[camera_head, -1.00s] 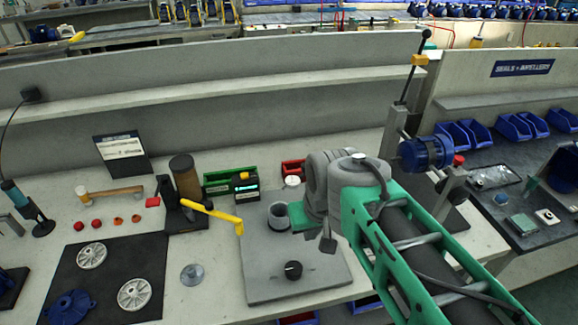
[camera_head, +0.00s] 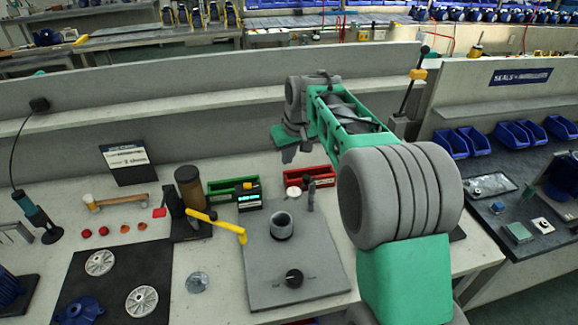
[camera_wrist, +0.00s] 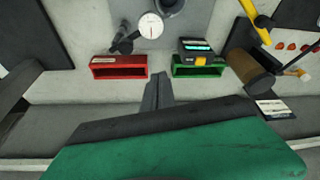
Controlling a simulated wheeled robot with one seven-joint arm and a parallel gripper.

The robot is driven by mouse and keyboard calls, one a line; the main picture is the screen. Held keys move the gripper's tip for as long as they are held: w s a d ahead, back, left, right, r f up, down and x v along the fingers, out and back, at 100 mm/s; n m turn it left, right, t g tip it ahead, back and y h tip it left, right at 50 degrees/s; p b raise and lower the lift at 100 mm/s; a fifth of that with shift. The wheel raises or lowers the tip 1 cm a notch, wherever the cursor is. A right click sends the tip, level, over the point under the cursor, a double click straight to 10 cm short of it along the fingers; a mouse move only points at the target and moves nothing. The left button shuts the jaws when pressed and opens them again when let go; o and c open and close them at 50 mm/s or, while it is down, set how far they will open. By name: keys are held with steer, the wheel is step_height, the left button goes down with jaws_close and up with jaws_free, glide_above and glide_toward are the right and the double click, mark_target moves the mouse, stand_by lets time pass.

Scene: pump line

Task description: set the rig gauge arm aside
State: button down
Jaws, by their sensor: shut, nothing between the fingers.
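The rig is a grey plate (camera_head: 262,285) with a round cup (camera_head: 282,226) and a black knob (camera_head: 293,278). The gauge, with its white dial (camera_head: 293,191), sits behind the cup at the plate's back edge, beside a short dark post (camera_head: 310,195). In the wrist view the dial (camera_wrist: 151,25) is beside the cup, with a dark arm piece (camera_wrist: 124,40) next to it. The dial is not over the cup's opening in the head view. My gripper (camera_head: 289,155) is shut and empty, raised behind the gauge. It also shows in the wrist view (camera_wrist: 157,92), apart from the gauge.
A green bin (camera_head: 225,188) with a small lit meter (camera_head: 249,200) before it and a red bin (camera_head: 318,177) stand behind the rig. A yellow-handled lever (camera_head: 217,222) reaches toward the plate's left edge. A low wall with a ledge (camera_head: 150,120) runs behind.

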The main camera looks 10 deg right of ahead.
step_height(320, 180, down, 8)
steer(key=s+p, duration=0.1)
steer(key=p, duration=0.2)
steer(key=shift+d, duration=0.15)
steer(key=shift+s+f, duration=0.1)
